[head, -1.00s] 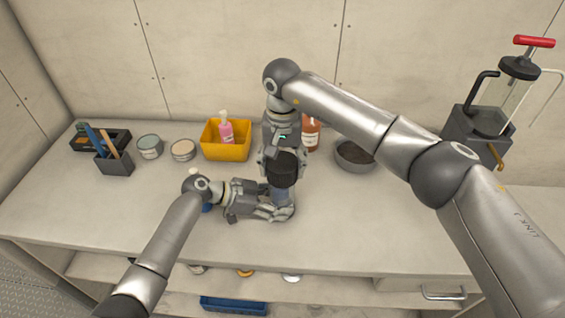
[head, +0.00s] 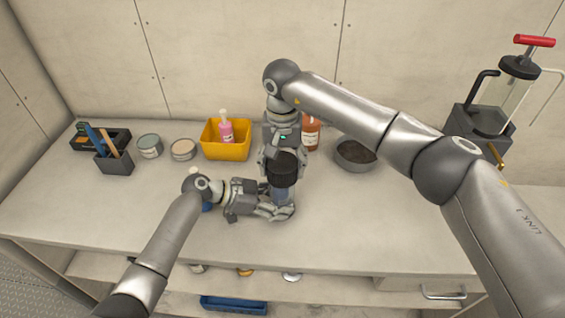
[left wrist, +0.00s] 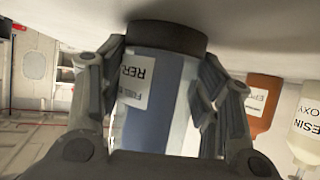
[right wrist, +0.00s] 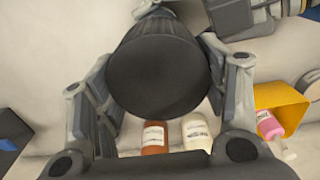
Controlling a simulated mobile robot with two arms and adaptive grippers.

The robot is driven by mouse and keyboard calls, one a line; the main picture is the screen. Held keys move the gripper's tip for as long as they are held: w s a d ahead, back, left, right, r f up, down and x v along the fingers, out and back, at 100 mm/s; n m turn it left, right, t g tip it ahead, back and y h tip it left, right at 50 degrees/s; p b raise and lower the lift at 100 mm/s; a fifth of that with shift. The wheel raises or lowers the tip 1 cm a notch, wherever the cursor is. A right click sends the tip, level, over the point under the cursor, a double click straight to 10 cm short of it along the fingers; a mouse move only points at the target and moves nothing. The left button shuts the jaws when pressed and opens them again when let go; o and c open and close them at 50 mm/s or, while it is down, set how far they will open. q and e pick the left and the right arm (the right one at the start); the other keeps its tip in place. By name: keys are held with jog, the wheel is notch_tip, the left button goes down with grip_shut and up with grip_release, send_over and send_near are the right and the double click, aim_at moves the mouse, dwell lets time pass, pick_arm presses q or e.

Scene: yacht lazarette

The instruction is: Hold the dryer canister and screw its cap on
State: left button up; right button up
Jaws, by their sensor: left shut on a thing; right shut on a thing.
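The dryer canister (head: 281,194) stands upright on the bench, with a clear and blue body. My left gripper (head: 276,212) is shut around its lower body from the left. In the left wrist view, which is upside down, the canister (left wrist: 160,88) shows a label and a dark base between the fingers. The black ribbed cap (head: 282,170) is directly above the body, in line with it. My right gripper (head: 281,162) is shut on the cap from above. The right wrist view shows the cap's round top (right wrist: 158,76) between the fingers. The cap's seating is hidden.
A yellow bin (head: 226,152) with a pink bottle (head: 226,128) is behind left. An orange bottle (head: 311,134) stands close behind my right gripper, and a grey bowl (head: 355,155) is right. Tins and a pen holder are at left. The bench front right is clear.

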jog(key=shift+f, duration=0.9)
dwell(0.3)
pick_arm(q)
jog(key=o, duration=0.4)
jog(key=c, duration=0.9)
jog(key=shift+c, duration=0.2)
pick_arm(e)
jog(key=m, duration=0.6)
jog(key=shift+d+m, duration=0.1)
jog(key=shift+m, duration=0.3)
jog(key=m, duration=0.6)
jog(key=shift+s+d, duration=0.1)
jog(key=m, duration=0.6)
jog(key=shift+s+f, duration=0.1)
jog(key=m, duration=0.6)
jog(key=shift+s, duration=0.1)
